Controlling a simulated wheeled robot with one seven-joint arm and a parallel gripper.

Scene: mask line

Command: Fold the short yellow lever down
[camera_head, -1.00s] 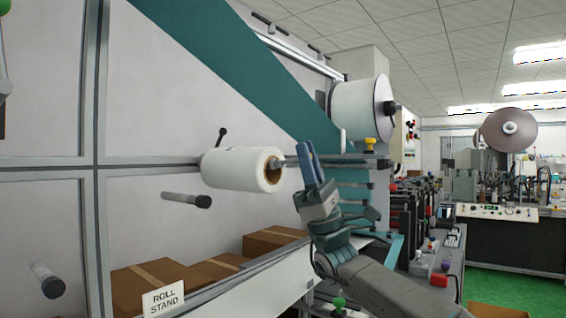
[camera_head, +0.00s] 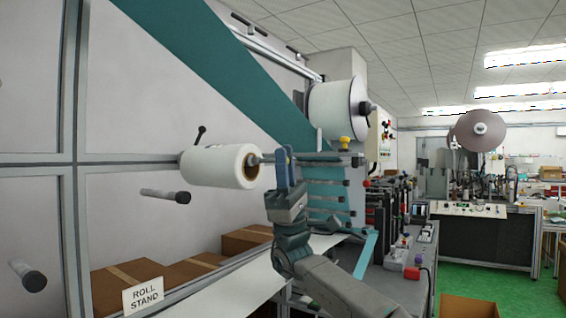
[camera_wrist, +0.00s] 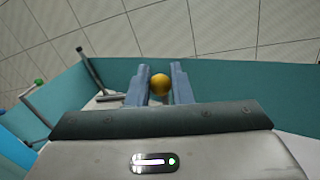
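My gripper (camera_wrist: 158,82) is open, and in the head view my gripper (camera_head: 285,160) points upward near the right end of the small white roll (camera_head: 220,166). There the fingers hide what lies between them. A yellow knob (camera_head: 345,143) stands at the bar's far end in the head view; I cannot tell whether it is the same one.
A metal bar (camera_head: 325,160) runs right behind my fingers. A teal web (camera_head: 250,85) slopes down to the machine. A larger white roll (camera_head: 334,110) is behind. A black-knobbed lever (camera_head: 199,133) rises above the small roll. Cardboard boxes (camera_head: 150,283) stand low at left.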

